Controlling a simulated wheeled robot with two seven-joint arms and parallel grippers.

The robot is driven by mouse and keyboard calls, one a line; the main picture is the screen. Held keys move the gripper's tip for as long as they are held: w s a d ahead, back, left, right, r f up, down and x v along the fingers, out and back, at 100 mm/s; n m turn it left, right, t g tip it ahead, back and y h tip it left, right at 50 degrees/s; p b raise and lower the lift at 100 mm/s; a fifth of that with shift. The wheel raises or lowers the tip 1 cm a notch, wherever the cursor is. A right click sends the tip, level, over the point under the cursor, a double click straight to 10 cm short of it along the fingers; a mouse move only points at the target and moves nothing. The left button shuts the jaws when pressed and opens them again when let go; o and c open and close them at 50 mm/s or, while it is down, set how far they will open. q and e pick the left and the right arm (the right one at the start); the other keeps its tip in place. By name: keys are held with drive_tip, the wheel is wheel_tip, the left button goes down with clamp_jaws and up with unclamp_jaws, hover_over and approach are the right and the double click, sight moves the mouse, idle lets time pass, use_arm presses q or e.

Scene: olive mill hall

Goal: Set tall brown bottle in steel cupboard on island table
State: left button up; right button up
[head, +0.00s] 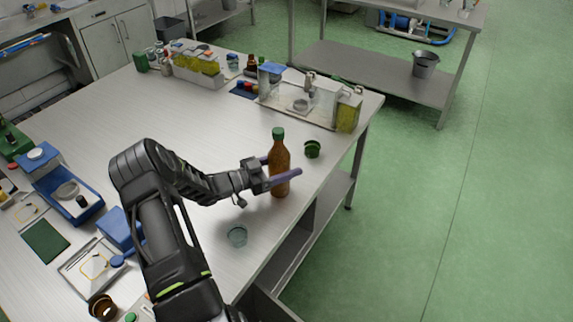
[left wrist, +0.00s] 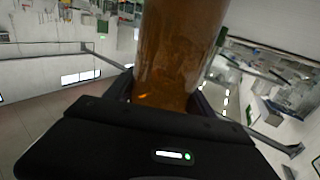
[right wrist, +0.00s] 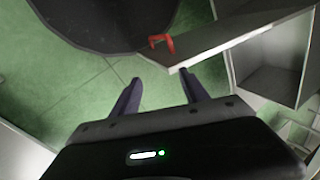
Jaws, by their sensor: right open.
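A tall brown bottle (head: 281,165) with a green cap is upright at the right edge of the island table (head: 190,165). My left gripper (head: 283,170) has one finger on each side of its body and looks closed on it. In the left wrist view the bottle (left wrist: 175,60) fills the space between the fingers. I cannot tell if its base touches the tabletop. An open steel compartment (head: 292,248), perhaps the cupboard, shows below the table's right edge. My right gripper (right wrist: 160,92) is open and empty, near a pale panel with a red piece (right wrist: 161,42).
Blue equipment (head: 70,190) lies at left.

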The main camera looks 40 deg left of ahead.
use_arm(q)
drive_tip(key=o, duration=0.4)
drive_tip(key=shift+c, duration=0.2)
drive_tip(key=shift+r, duration=0.15)
drive_tip(key=shift+r+p, duration=0.2)
drive_tip(key=shift+p, duration=0.1)
drive_tip(key=b+v, duration=0.1)
drive_tip(key=v, duration=1.1)
drive_tip(key=shift+f, duration=0.1)
